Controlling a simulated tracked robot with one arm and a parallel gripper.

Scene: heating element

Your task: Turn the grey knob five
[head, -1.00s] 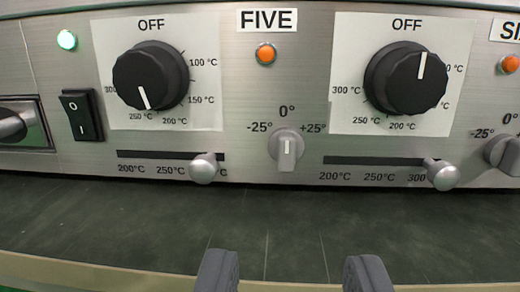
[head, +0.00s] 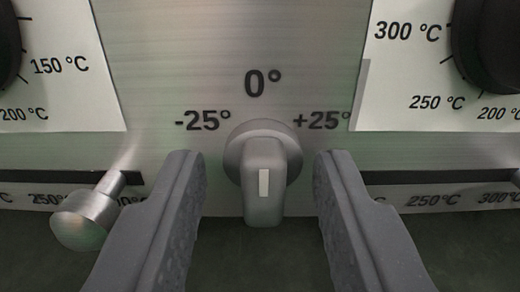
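The grey knob (head: 263,178) sits on the steel panel in the middle of the head view. The FIVE label stood above this knob in the earlier frame and is out of view now. My gripper (head: 260,185) is open, with one finger on each side of the knob. A gap shows between the knob and each finger, so the fingers do not appear to touch it.
A silver slider knob (head: 88,212) sticks out of its slot close to the left finger. A black dial (head: 490,45) shows at the upper right, and part of another (head: 8,45) at the upper left. A dark surface lies below the panel.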

